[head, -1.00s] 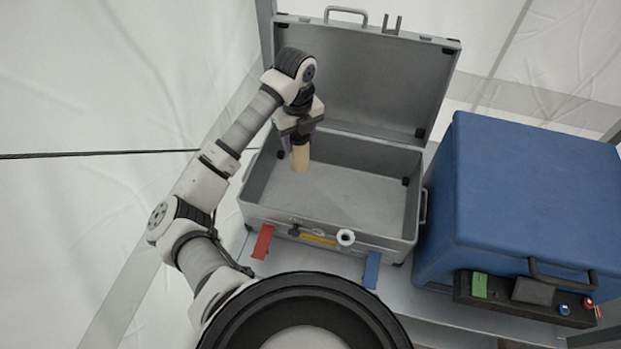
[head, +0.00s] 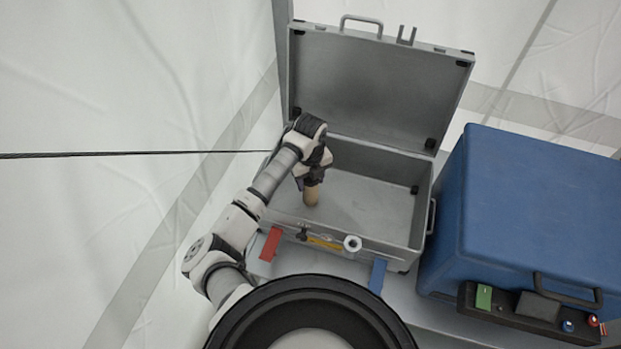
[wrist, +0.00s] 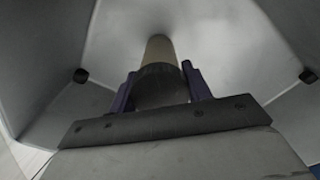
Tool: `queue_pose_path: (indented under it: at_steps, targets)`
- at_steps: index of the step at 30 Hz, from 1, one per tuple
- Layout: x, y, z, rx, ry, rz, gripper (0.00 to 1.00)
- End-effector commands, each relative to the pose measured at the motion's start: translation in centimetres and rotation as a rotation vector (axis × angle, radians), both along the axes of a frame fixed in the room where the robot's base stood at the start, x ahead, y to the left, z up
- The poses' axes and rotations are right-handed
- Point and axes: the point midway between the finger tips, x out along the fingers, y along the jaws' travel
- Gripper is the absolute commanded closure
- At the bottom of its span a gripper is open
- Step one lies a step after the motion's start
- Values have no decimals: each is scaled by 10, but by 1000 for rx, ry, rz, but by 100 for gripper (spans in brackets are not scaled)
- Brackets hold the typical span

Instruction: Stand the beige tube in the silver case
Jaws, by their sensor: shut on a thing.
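The silver case (head: 375,205) stands open with its lid raised at the back. My gripper (head: 312,180) is inside the case's outline, toward its left front part, and is shut on the beige tube (head: 312,196). The tube points down, close to upright, below the fingers. In the wrist view the purple fingers of my gripper (wrist: 160,90) flank the tube (wrist: 160,48), which extends away toward the grey case floor (wrist: 220,50). I cannot tell whether the tube's lower end touches the floor.
A blue box (head: 540,215) with a dark handle stands right of the case. A red tag (head: 271,243), a blue tag (head: 377,276) and a white ring (head: 352,243) are at the case's front. The rest of the case floor looks clear.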

Motion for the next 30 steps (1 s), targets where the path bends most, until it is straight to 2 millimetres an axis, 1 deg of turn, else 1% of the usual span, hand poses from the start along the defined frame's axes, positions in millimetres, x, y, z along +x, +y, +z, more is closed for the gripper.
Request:
queue_pose_path:
  at_steps: [4,8,9,14,23,26,29,30]
  targets:
    - [0,0,1,0,-1,0,90]
    - [0,0,-3,0,0,0,90]
    - [0,0,-4,0,0,0,50]
    - [0,0,-3,0,0,0,29]
    - [0,0,-1,-1,0,0,29]
    - [1,0,6,-1,-3,0,29]
    - [1,0,22,0,-4,-1,29]
    - [1,0,30,1,-5,-3,29]
